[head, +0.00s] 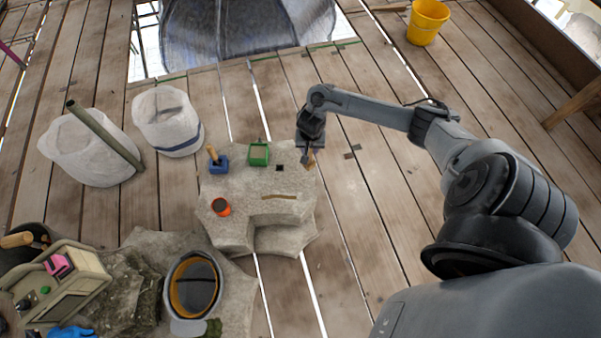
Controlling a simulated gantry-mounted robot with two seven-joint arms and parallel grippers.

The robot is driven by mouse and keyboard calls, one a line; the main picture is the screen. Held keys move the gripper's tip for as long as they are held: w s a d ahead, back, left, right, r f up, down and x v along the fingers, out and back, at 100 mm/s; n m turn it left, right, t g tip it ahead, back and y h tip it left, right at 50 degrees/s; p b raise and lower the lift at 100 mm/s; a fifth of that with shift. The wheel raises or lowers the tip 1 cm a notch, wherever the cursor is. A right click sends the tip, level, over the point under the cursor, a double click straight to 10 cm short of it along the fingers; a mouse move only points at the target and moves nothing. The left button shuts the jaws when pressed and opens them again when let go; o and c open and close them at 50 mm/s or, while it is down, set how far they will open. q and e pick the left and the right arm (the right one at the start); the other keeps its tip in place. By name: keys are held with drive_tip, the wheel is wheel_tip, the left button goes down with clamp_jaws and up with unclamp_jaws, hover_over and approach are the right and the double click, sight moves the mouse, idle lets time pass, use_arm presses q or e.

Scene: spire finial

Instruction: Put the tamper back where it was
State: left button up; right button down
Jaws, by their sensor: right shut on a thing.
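My right gripper (306,153) is at the right back edge of the pale stone block (240,228), pointing down. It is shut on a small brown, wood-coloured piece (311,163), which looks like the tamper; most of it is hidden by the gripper. I cannot tell whether this piece touches the stone. A blue holder (219,166) with a wooden handle (212,153) stands at the stone's back left. A green box (258,153) with tan content stands between it and the gripper. A small dark square (280,168) shows in the stone's top. My left gripper is out of view.
An orange cup (221,207) and a thin brown strip (279,197) lie on the stone. White sacks (167,121) stand at left. A yellow bucket (427,22) stands far right. Planks right of the stone are clear.

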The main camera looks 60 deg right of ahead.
drive_tip(key=s+f+b, duration=0.2)
drive_tip(key=s+f, duration=0.4)
use_arm(q)
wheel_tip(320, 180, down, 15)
drive_tip(key=b, duration=1.2)
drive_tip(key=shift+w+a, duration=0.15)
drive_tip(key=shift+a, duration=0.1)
use_arm(e)
drive_tip(key=w+d+f, duration=0.3)
drive_tip(key=w+f, duration=0.7)
drive_tip(key=f, duration=0.1)
drive_tip(key=shift+w+f, duration=0.25)
drive_tip(key=shift+w, duration=0.15)
drive_tip(key=shift+f, duration=0.1)
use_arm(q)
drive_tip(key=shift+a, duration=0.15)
use_arm(e)
drive_tip(key=c, duration=0.8)
unclamp_jaws()
